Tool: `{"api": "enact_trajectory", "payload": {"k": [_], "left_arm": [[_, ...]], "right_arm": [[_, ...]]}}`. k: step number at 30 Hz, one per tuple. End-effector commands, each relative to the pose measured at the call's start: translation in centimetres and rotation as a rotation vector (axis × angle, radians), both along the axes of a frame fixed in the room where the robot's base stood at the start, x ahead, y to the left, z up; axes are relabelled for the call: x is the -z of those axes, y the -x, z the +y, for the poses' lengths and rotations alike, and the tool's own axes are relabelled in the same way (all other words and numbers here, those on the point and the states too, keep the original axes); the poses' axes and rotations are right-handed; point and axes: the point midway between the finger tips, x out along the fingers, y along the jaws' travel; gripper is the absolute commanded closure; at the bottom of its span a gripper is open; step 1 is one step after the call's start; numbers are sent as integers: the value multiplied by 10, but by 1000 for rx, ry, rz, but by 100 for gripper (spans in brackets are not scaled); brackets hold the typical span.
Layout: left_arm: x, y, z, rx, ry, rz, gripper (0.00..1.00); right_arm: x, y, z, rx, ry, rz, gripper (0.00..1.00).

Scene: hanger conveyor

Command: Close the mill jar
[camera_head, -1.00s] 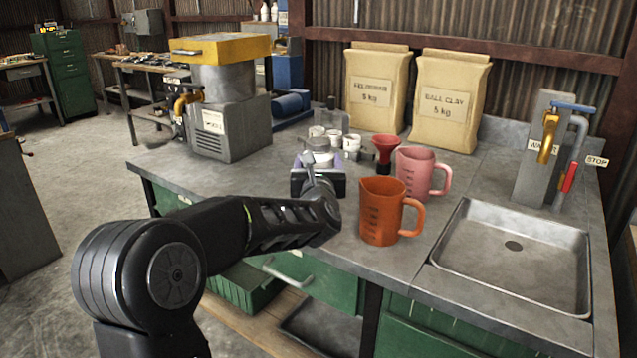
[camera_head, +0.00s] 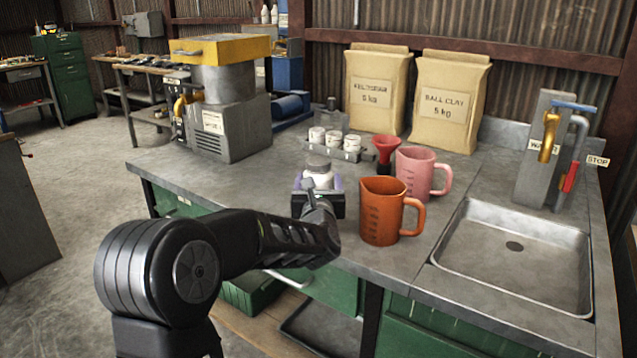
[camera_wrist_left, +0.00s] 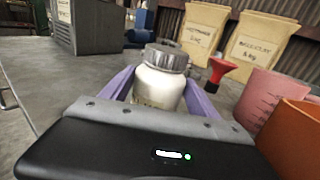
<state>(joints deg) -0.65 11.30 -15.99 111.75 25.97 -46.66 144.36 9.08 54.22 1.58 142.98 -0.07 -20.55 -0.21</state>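The gripper's palm hides the jar's base. My right gripper is not in view.
An orange jug (camera_head: 382,212) and a pink jug (camera_head: 418,172) stand close on the right, with a red funnel (camera_head: 386,148) behind. A rack (camera_head: 348,154) of white cups is behind the jar. The table left of the jar is clear.

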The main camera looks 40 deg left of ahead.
Motion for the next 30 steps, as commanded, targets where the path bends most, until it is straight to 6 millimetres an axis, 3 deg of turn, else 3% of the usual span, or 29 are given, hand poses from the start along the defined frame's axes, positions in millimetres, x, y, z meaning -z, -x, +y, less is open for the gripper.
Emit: {"api": "enact_trajectory", "payload": {"k": [6, 17, 23, 30], "left_arm": [[0, 0, 0, 0, 0, 0, 12], [-3, 0, 0, 1, -1, 1, 12], [-1, 18, -13, 1, 0, -1, 12], [-1, 57, -40, 2, 0, -3, 12]], "right_arm": [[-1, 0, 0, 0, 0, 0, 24], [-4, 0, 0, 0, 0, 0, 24], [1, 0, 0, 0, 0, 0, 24], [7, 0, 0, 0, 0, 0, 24]]}}
